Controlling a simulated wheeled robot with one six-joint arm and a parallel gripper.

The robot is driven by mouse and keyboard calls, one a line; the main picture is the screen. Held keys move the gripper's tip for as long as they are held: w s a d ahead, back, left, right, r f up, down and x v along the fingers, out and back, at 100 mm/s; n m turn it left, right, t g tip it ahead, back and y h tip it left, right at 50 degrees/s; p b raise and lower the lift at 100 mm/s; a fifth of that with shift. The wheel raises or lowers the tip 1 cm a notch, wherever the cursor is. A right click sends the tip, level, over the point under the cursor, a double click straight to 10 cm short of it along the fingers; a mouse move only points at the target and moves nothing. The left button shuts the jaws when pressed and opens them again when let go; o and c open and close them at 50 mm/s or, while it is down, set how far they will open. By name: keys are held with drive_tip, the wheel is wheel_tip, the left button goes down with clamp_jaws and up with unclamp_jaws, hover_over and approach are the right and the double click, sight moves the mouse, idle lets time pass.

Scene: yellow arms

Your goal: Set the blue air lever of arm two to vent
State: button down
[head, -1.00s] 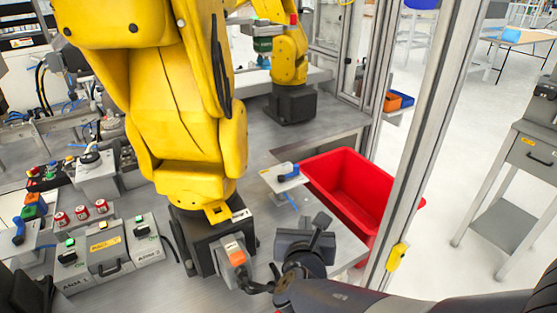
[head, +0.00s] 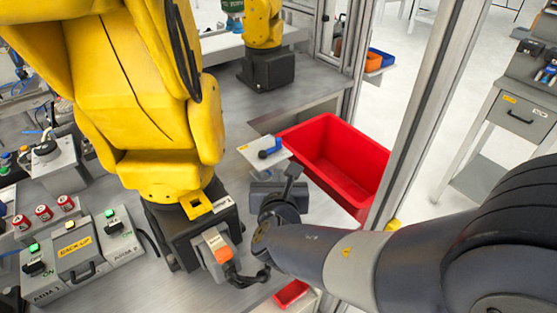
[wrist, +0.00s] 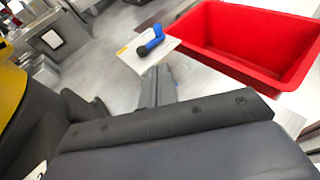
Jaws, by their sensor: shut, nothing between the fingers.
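A blue lever (head: 270,149) sits on a small white plate (head: 252,158) with a yellow label, beside the red bin. The label is too small to read. The lever's handle points up and right in the head view. In the wrist view the blue lever (wrist: 151,42) lies just beyond my gripper (wrist: 157,75). My gripper (head: 280,187) is shut and empty, on the near side of the plate. It seems apart from the lever, but the exact gap is unclear.
A large yellow arm (head: 160,110) on a dark base stands close left of my gripper. The red bin (head: 340,150) is right of the plate. A metal frame post (head: 430,110) rises at the right. An orange-topped connector (head: 218,250) is near my wrist.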

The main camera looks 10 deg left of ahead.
sight(278, 145)
drive_tip(key=x, duration=0.9)
drive_tip(key=r+p+x, duration=0.1)
drive_tip(key=x, duration=0.3)
drive_tip(key=shift+w, duration=0.35)
drive_tip(key=shift+a, duration=0.1)
